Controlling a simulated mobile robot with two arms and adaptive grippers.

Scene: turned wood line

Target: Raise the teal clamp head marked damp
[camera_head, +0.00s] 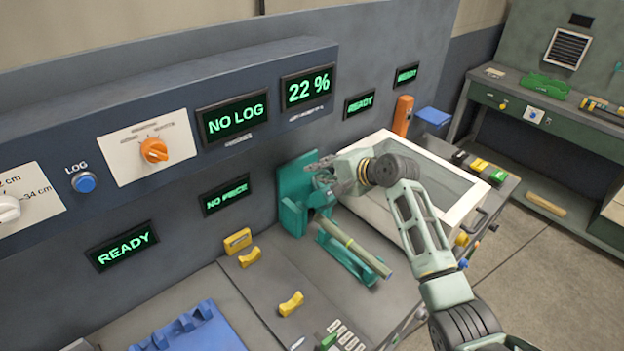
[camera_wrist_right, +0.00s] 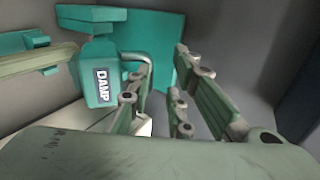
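The teal clamp head (camera_wrist_right: 100,78) carries a dark label with DAMP in white and shows left of the fingers in the right wrist view. A bent teal bar (camera_wrist_right: 143,62) comes off its right side, close to the left finger; I cannot tell whether they touch. My right gripper (camera_wrist_right: 160,72) has its fingers apart, with a gap between them. In the head view my right gripper (camera_head: 318,171) is in front of the teal clamp stand (camera_head: 291,207), and it partly hides the clamp head. My left gripper is not in view.
A wooden rod (camera_head: 352,244) lies on a teal cradle (camera_head: 344,257) just below the clamp. A white-rimmed bin (camera_head: 460,215) stands to the right, behind my right arm. The wall panel reads NO LOG (camera_head: 236,119) and 22 % (camera_head: 308,89). Yellow blocks (camera_head: 291,304) sit on the bench.

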